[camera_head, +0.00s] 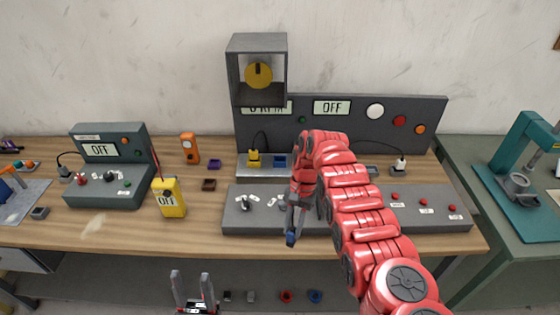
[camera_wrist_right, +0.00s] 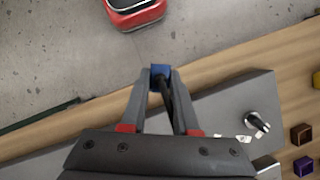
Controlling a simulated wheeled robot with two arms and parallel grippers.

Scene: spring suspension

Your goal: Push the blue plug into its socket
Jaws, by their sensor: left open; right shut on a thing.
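The blue plug (camera_head: 291,239) is held at the tips of my right gripper (camera_head: 294,212), in front of the grey console's near edge. In the right wrist view the blue plug (camera_wrist_right: 160,71) sits between the shut fingers (camera_wrist_right: 158,92), with a dark cable beside it. A blue socket (camera_head: 281,161) is on the low grey block behind the console, apart from the plug and partly beside my right arm. My left gripper (camera_head: 193,285) is open and empty, low in front of the table.
A yellow plug (camera_head: 253,159) stands beside the blue socket. The grey console (camera_head: 430,216) carries switches and red buttons. A back panel (camera_head: 350,130) rises behind.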

